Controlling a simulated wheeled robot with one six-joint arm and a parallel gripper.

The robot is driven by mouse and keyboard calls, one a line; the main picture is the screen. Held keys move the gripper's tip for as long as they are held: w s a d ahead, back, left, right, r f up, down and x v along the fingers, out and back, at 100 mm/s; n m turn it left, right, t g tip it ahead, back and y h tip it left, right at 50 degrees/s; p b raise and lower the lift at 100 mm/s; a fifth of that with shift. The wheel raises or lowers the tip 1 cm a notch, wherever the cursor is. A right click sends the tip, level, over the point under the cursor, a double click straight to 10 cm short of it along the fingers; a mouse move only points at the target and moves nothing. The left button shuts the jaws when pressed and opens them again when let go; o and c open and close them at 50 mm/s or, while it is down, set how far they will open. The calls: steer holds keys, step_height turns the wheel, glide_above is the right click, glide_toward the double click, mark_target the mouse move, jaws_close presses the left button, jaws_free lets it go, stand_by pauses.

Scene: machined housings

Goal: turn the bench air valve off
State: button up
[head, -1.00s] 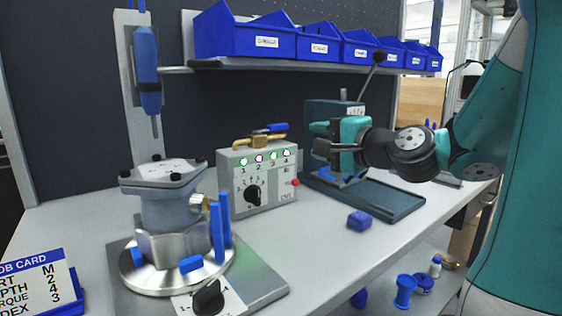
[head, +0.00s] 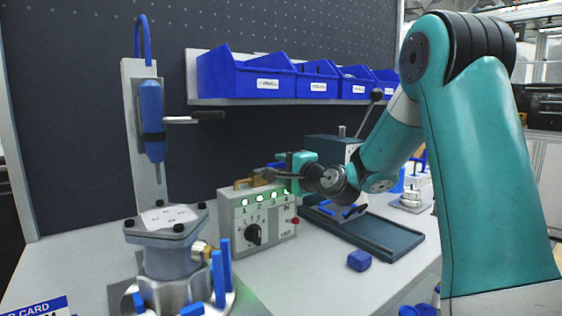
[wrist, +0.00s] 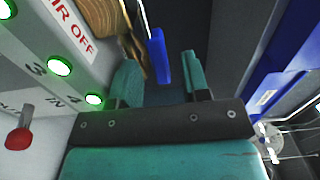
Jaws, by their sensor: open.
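The bench air valve has a brass body (head: 252,180) on top of a grey control box (head: 258,218). In the wrist view the brass body (wrist: 122,28) is beside an "AIR OFF" label (wrist: 72,27). Its blue handle (wrist: 158,55) stands between my two teal fingers, with a gap visible on both sides. My gripper (wrist: 161,80) is open and holds nothing.
The box has several lit green lights, a black knob (head: 253,235) and a red button (head: 295,221). Blue bins (head: 245,78) sit on a shelf above. A clamped housing (head: 170,262) stands at front left. A blue block (head: 359,261) lies on the bench.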

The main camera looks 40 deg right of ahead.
steer(key=shift+w, duration=0.85)
jaws_close()
